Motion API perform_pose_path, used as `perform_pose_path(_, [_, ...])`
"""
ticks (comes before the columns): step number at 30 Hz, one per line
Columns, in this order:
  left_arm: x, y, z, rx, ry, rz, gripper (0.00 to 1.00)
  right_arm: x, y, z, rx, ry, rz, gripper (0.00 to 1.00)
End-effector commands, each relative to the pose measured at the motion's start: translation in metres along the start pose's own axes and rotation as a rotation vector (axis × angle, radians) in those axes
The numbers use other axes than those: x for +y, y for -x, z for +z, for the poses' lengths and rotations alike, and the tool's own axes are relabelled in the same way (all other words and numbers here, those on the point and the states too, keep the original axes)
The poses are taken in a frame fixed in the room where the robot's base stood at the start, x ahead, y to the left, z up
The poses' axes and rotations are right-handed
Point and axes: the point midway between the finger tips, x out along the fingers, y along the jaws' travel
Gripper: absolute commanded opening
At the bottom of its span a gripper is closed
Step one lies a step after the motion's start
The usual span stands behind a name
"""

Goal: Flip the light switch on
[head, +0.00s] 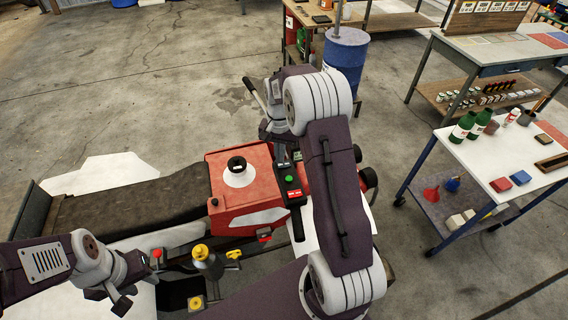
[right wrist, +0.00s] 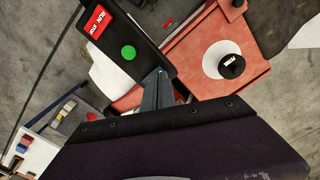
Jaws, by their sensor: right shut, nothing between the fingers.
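No switch marked as a light switch can be made out. A black control box (head: 288,180) on the red machine has a green round button (right wrist: 128,53) and a red plate (right wrist: 98,21) lettered RUN and STOP. My right gripper (head: 281,157) is shut and empty, pointing down at the far end of this box. In the right wrist view its fingertips (right wrist: 156,76) are close to the box's edge near the green button; contact cannot be told. My left gripper (head: 122,298) is low at the left, away from the box; its jaws are unclear.
A yellow-capped grey fitting (head: 206,262) stands near my left arm. A white-topped cart (head: 500,158) with bottles is at the right. Open concrete floor lies behind the machine.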

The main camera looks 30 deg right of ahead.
Motion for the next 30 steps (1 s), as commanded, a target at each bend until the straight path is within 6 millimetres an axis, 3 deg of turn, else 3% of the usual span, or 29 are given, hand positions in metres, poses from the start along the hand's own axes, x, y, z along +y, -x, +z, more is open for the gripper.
perform_pose_path(30, [0.0,-0.008,0.001,0.0,0.0,0.0,0.36,0.0,-0.013,0.0,-0.001,0.0,0.0,0.0])
